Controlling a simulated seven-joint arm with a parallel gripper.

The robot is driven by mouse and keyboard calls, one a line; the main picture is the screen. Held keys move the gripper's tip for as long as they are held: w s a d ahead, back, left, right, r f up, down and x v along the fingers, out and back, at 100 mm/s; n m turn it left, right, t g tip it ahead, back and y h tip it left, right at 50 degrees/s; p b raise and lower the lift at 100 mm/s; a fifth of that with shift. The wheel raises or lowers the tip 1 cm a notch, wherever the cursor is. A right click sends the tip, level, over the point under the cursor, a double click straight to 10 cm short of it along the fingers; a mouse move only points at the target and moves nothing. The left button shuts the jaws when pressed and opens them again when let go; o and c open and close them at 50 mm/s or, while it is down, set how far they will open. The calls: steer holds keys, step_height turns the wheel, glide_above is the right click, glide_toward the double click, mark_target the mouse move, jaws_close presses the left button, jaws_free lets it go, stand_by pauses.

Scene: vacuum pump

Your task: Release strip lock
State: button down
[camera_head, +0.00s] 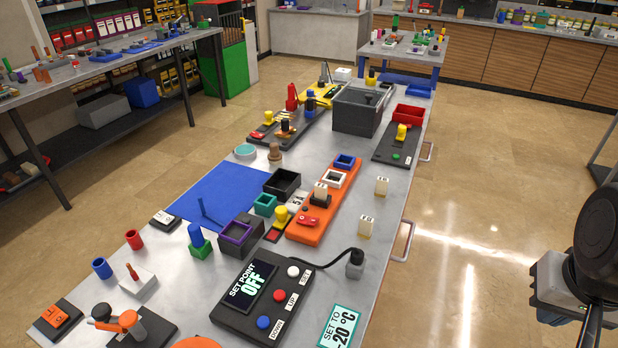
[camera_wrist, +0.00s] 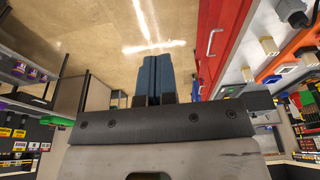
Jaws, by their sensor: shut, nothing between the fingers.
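I cannot tell for sure which fixture carries the strip lock. In the head view, an orange base (camera_head: 326,207) near the table's middle carries a small open white box, a cream-topped black block and a red part. A black plate (camera_head: 396,148) farther back carries a yellow knob (camera_head: 402,132) and a green button. Another dark plate (camera_head: 285,130) with yellow and red parts lies at the far left. In the wrist view, my gripper (camera_wrist: 155,75) has its blue fingers together, empty, over the floor beside the table. In the head view, only part of my arm shows at the right edge.
A black control box (camera_head: 262,300) reading "SET POINT OFF" stands in front, its cable running to a grey plug (camera_head: 355,264). A dark grey bin (camera_head: 360,110) stands at the back. A blue mat (camera_head: 222,196) is mostly clear. The floor right of the table is open.

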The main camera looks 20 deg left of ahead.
steer(key=w+a+r+n+g, duration=0.3)
steer(key=w+a+n+g, duration=0.15)
steer(key=w+a, duration=1.85)
steer(key=w+a+f+n+h, duration=0.1)
steer(key=w+a+f, duration=0.1)
steer(key=a, duration=0.6)
steer(key=w+a+f+n, duration=0.1)
steer(key=a+f, duration=0.1)
steer(key=a, duration=0.7)
steer(key=n+h, duration=0.2)
glide_toward(282, 215)
steer(key=w+a+r, duration=0.2)
steer(key=w+r, duration=0.1)
steer(key=w, duration=0.2)
steer(key=shift+a+f+n+g, duration=0.3)
steer(key=shift+a+g, duration=0.25)
steer(key=shift+a, duration=0.15)
steer(key=shift+s+f, duration=0.1)
steer(key=shift+x, duration=4.9)
